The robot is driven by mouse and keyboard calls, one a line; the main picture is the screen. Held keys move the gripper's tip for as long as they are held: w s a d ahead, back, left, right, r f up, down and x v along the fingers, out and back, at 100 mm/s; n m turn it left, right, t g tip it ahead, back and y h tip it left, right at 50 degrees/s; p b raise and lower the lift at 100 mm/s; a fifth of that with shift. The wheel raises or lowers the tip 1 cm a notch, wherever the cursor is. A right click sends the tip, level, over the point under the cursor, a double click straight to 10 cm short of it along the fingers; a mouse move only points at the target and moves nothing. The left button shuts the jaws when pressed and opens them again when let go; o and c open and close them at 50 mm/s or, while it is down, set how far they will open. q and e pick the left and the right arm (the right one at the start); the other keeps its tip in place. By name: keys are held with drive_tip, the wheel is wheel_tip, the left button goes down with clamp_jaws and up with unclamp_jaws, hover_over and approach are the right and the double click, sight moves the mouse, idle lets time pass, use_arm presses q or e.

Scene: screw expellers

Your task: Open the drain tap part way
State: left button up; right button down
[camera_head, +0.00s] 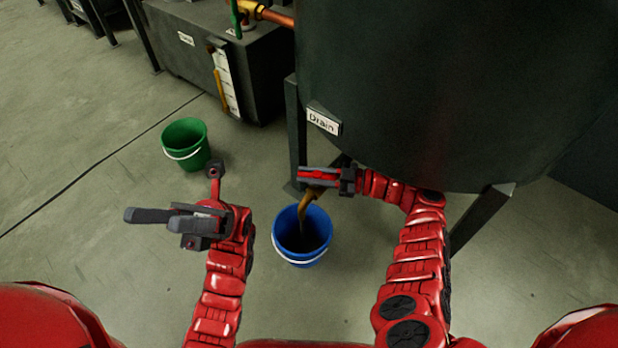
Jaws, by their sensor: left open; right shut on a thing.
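The drain tap is under the dark tank (450,80), below a white "Drain" label (323,120). My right gripper (318,176) is shut at the tap, on what seems to be its handle; its fingers hide most of the tap. A brown-gold spout or stream (311,198) slants from under the fingers towards the blue bucket (299,259). I cannot tell where metal ends and liquid begins. The blue bucket stands upright on the floor below, dark inside. My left gripper (150,220) is open and empty, left of the blue bucket.
A green bucket (185,147) stands on the floor at the left. Behind it is a dark box tank (262,70) with a white gauge strip (226,82). A brass pipe (273,16) with a green handle (236,16) is above. A tank leg (297,135) stands close to my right gripper.

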drive_tip(key=shift+w+d+b, duration=0.1)
drive_tip(key=shift+b, duration=0.35)
use_arm(q)
drive_tip(key=s+a+r+m+t+y, duration=0.2)
drive_tip(key=s+a+m+t+y, duration=0.1)
drive_tip(key=y, duration=0.3)
drive_tip(key=shift+s+m+t, duration=0.9)
drive_tip(key=shift+r, duration=0.1)
use_arm(e)
drive_tip(key=c, duration=0.8)
unclamp_jaws()
drive_tip(key=shift+f+g, duration=0.1)
drive_tip(key=shift+g, duration=0.2)
use_arm(q)
drive_tip(key=shift+w, duration=0.1)
